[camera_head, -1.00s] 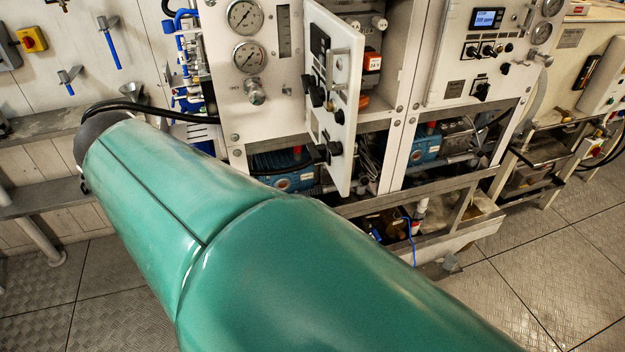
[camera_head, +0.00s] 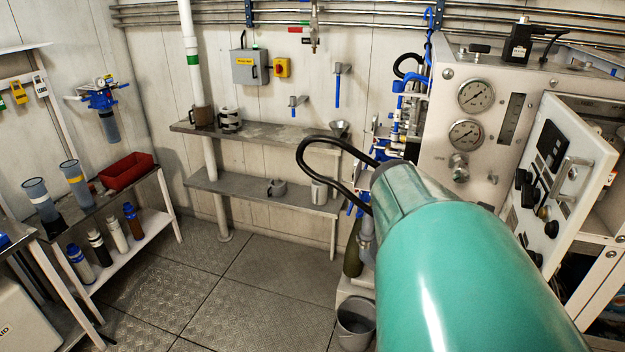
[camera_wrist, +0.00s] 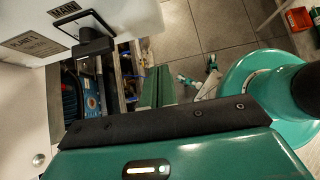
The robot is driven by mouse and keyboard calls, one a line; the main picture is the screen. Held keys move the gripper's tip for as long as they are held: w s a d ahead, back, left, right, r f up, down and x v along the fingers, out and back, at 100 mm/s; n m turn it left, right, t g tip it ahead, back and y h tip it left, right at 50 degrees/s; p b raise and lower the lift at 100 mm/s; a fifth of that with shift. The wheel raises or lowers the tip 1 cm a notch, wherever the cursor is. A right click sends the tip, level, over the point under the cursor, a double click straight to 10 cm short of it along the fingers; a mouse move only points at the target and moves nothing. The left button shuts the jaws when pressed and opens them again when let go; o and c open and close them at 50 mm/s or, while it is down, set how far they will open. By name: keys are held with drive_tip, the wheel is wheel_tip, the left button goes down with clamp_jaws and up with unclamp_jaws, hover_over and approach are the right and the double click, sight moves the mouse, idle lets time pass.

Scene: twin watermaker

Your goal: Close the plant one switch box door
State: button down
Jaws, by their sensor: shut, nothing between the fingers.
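The switch box door (camera_head: 560,180) is a white panel with black knobs and a metal handle. It stands swung open at the right of the head view, with the dark box interior visible behind it. My green arm crosses in front, below and left of the door, and hides my gripper there. In the wrist view, my gripper (camera_wrist: 157,80) shows as two green fingers close together, holding nothing. A white panel (camera_wrist: 125,14) with a MAIN label and a black switch handle (camera_wrist: 92,42) is at upper left, beside the fingers. I cannot tell whether they touch it.
The gauge panel (camera_head: 470,140) adjoins the door on the left. A wall shelf (camera_head: 255,137), a bucket (camera_head: 356,325) and a bottle rack with a red tray (camera_head: 126,171) stand left. The floor (camera_head: 250,285) between them is clear. Blue machinery (camera_wrist: 92,90) shows beneath the panel in the wrist view.

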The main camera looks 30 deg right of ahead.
drive_tip(key=s+d, duration=0.1)
drive_tip(key=s+d+f, duration=0.1)
drive_tip(key=s+d, duration=0.2)
drive_tip(key=shift+s+f, duration=0.1)
drive_tip(key=shift+f, duration=0.25)
idle(0.3)
